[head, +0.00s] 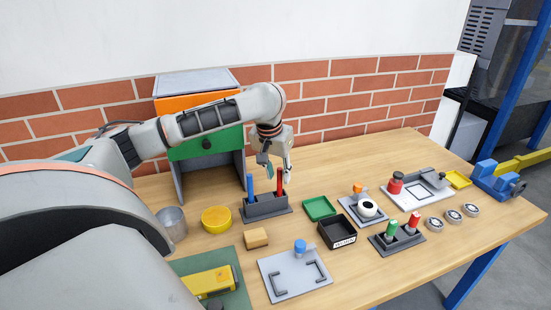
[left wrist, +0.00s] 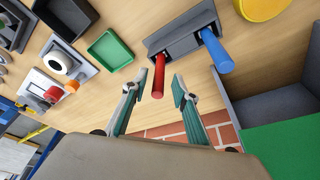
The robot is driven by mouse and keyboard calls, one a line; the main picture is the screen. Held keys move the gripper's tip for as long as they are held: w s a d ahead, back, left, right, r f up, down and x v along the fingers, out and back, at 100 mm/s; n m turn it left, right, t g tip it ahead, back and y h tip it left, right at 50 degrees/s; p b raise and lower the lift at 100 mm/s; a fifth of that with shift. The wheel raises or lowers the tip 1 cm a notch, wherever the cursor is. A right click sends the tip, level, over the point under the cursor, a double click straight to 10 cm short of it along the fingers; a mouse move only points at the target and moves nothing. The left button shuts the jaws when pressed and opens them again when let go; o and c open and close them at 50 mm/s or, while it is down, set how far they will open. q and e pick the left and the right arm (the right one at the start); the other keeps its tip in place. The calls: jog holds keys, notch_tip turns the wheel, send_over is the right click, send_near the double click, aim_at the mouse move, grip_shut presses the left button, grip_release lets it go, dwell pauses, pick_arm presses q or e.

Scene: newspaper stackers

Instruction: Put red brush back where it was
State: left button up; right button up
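The red brush (head: 280,183) stands upright in a slot of the dark grey holder (head: 268,208), beside a blue brush (head: 251,186). In the left wrist view the red brush (left wrist: 159,76) sits at one end of the holder (left wrist: 184,42) and the blue brush (left wrist: 217,52) at the other. My left gripper (head: 275,172) is above the holder, pointing down. Its fingers (left wrist: 159,84) are open, one on each side of the red brush's free end in the picture, with visible gaps. The lower ends of both brushes are hidden in the holder. My right gripper is not in view.
A drawer cabinet (head: 205,145) stands close behind the holder. A yellow bowl (head: 216,219), tan block (head: 256,238), green tray (head: 319,208) and black bin (head: 337,232) lie around the front. A brick wall (head: 340,95) bounds the back.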

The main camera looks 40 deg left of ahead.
pick_arm(q)
jog(key=v, duration=0.9)
jog(key=shift+r, duration=0.25)
jog(key=shift+s, duration=0.15)
